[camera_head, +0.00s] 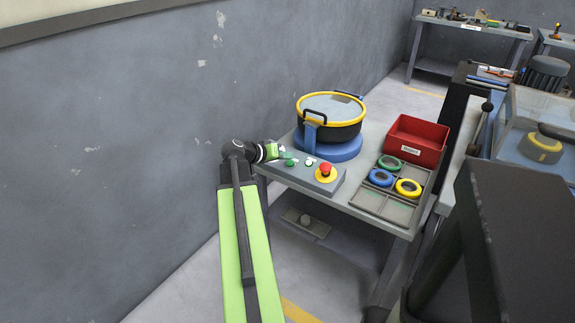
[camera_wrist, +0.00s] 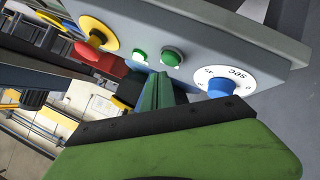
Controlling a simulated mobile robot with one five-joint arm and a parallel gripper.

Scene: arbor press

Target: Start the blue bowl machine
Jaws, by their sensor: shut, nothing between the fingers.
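The blue bowl machine (camera_head: 328,147) stands on a grey table, with a blue base and a dark bowl with a yellow rim. Its grey control box (camera_head: 312,178) is in front. The box carries a green button (camera_head: 290,163) and a red mushroom button (camera_head: 325,169) on a yellow disc. In the wrist view the box shows two green round parts, one larger (camera_wrist: 172,57) and one smaller (camera_wrist: 140,55), and a blue dial (camera_wrist: 220,86) on a white scale. My gripper (camera_head: 284,155) is shut and empty, its fingertips (camera_wrist: 160,78) close to the green parts; contact cannot be told.
A red bin (camera_head: 416,141) and a grey tray (camera_head: 384,207) with green, blue and yellow rings are on the table's right. A grey wall (camera_head: 120,150) is close on the left. Dark equipment (camera_head: 510,230) stands at the right.

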